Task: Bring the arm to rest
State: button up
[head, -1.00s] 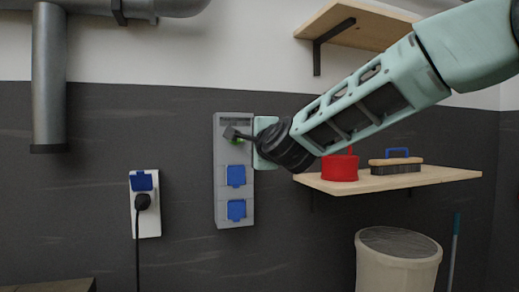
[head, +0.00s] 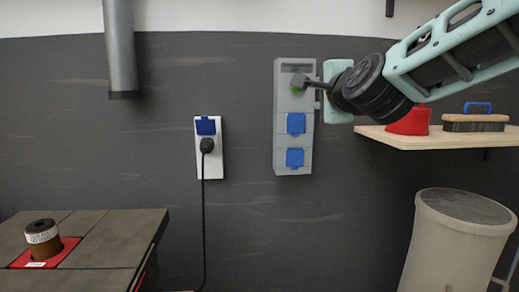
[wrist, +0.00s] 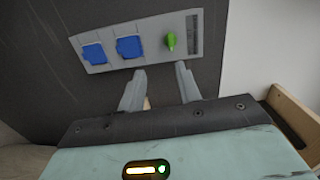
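The panel (wrist: 97,68) lies beyond the fingertips there, with two blue socket covers and a green knob (wrist: 169,42). I cannot tell the exact gap between fingertips and panel.
A wooden shelf (head: 450,137) with a red container (head: 410,122) and a brush (head: 475,122) is under my arm on the right. A pale bin (head: 455,245) stands below it. A plugged socket (head: 209,168) is left of the panel. A table (head: 115,235) is at lower left.

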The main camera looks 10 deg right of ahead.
jog(key=s+a+f+n+g+y+p, duration=0.45)
jog(key=s+a+f+n+g, duration=0.45)
jog(key=s+a+f+n, duration=0.3)
jog(key=s+d+f+n+g+h+p, duration=0.1)
jog(key=s+d+f+n+g, duration=0.1)
jog(key=s, duration=0.5)
jog(key=s+d+f+n+g+h+p, duration=0.2)
jog(key=s+f+n+g, duration=0.1)
jog(key=s+n, duration=0.3)
jog(key=s+d+f+n+g+h+p, duration=0.2)
jog(key=s+f+n+g, duration=0.1)
jog(key=s, duration=0.7)
notch_tip(320, 180, down, 2)
jog(key=shift+d+f+n, duration=0.1)
jog(key=shift+d+n, duration=0.25)
jog(key=shift+n, duration=0.45)
jog(key=shift+d, duration=0.1)
